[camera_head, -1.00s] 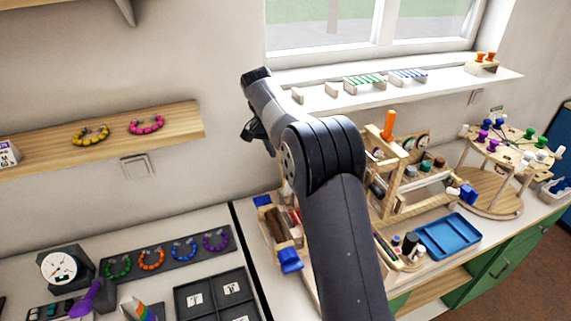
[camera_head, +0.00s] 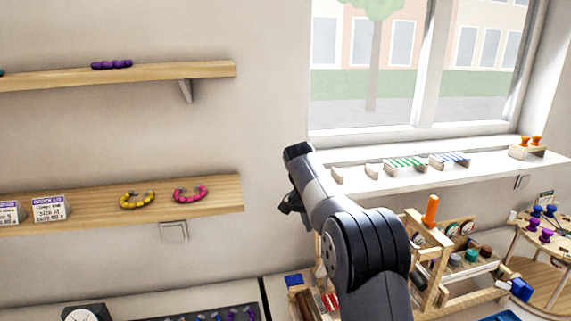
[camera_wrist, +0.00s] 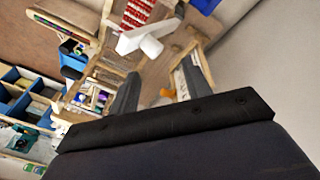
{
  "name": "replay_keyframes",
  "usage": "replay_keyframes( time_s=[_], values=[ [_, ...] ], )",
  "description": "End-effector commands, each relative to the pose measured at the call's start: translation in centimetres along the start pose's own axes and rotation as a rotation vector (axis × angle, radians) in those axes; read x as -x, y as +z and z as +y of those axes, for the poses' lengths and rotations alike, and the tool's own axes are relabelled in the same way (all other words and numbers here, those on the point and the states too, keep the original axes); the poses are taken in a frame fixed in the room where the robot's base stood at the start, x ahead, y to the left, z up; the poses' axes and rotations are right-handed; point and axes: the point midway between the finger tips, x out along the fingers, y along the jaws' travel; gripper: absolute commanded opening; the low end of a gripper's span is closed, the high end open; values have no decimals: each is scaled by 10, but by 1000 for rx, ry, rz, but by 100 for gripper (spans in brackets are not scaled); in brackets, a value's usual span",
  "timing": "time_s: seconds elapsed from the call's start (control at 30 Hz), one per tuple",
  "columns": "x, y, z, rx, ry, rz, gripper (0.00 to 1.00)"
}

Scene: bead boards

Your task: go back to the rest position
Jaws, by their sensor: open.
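My gripper (camera_head: 290,204) is raised in front of the wall, left of the window sill, in the head view. In the wrist view my gripper (camera_wrist: 158,88) shows two dark fingers standing well apart with nothing held between them. Beyond the fingers lie wooden racks and a white piece (camera_wrist: 143,40), apart from the fingers as far as I can tell. My arm crosses the lower middle of the head view and hides part of the bench behind it.
A wooden shelf (camera_head: 100,217) with a yellow bracelet (camera_head: 137,201) and a pink bracelet (camera_head: 190,194) is at left. A window sill (camera_head: 405,182) holds small racks. A wooden frame (camera_head: 432,250) with an orange peg stands right of my arm. The wall between shelf and sill is clear.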

Motion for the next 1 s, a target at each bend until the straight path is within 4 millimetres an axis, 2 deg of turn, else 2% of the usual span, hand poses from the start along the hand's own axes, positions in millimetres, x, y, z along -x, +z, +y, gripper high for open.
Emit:
replay_keyframes(
  time_s=[0.2,0.43,1.0],
  values=[
    [-43,0,1,0,3,-2,46],
    [-81,0,2,-2,1,1,46],
    [-80,4,3,-11,-26,30,46]
  ],
)
